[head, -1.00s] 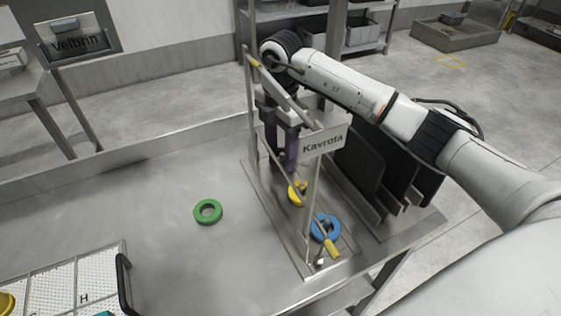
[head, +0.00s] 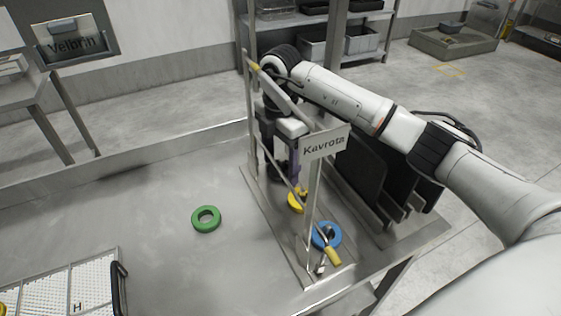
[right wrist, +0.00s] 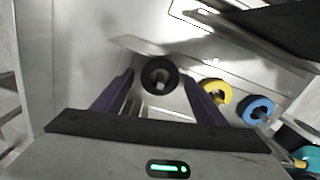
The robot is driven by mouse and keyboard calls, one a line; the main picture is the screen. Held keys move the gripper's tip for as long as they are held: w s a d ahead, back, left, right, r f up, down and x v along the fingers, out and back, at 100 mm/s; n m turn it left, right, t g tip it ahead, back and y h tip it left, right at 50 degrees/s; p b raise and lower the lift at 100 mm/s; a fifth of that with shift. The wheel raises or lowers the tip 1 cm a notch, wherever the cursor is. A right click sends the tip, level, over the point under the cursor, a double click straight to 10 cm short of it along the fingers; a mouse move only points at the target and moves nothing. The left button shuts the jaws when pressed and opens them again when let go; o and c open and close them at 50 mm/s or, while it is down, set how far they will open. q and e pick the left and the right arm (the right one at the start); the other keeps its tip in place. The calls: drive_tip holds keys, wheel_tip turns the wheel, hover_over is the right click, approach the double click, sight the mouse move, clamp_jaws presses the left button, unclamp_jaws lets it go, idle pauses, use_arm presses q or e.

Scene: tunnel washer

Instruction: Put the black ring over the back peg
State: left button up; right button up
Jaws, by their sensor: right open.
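The black ring (right wrist: 160,75) lies flat in the right wrist view, with the grey tip of the back peg (right wrist: 161,79) showing through its hole, so it is around the peg. My right gripper (right wrist: 159,80) is open, with one purple finger on either side of the ring and apart from it. In the head view my right gripper (head: 282,170) points down at the far end of the rack (head: 262,207), and its fingers and the frame largely hide the black ring and back peg. My left gripper is not in view.
A yellow ring (head: 296,202) and a blue ring (head: 326,236) sit around the nearer pegs. A frame with a Kavrota sign (head: 325,146) and a yellow-handled bar stands close around my right gripper. A green ring (head: 206,219) lies on the open table to the left.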

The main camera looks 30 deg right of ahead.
wheel_tip(320, 180, up, 12)
idle(0.4)
idle(0.4)
